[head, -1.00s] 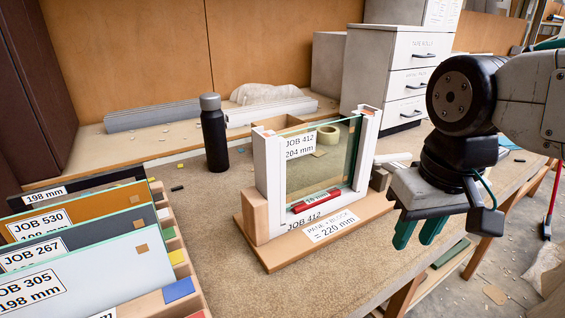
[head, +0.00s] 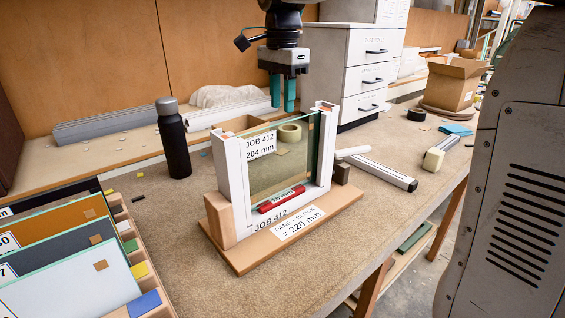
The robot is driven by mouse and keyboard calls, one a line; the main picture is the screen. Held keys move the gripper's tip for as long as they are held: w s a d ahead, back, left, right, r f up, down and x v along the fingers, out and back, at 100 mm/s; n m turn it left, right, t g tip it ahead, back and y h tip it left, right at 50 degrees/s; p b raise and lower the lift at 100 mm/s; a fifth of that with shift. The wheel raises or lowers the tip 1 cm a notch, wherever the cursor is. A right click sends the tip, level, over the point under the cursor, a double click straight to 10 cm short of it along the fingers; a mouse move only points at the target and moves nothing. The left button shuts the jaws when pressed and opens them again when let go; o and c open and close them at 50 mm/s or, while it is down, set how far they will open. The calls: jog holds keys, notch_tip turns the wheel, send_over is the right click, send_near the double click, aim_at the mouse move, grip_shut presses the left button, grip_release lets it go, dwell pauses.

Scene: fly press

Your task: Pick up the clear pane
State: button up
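The clear pane (head: 268,166) stands upright in a white U-shaped frame (head: 326,150) on a wooden base (head: 338,212). A label on the pane reads JOB 412, 204 mm. A red block marked 16 mm (head: 281,199) lies at the foot of the frame. The base label reads pane + block = 220 mm. My gripper (head: 283,105) points down with its two green fingers apart and nothing between them. The fingertips show just above the pane's top edge in the picture; their depth relative to it is hard to tell.
A rack of labelled panels (head: 60,262) stands at the lower left. A dark bottle (head: 174,142) stands behind it. A metal bar (head: 382,172) lies to the right. White drawers (head: 362,75) and a cardboard box (head: 453,84) are behind.

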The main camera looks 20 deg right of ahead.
aim_at(282, 124)
jog(key=f, duration=0.6)
jog(key=shift+s+a+f, duration=0.1)
jog(key=shift+s+a, duration=0.05)
jog(key=shift+s, duration=0.25)
grip_shut()
dwell(0.9)
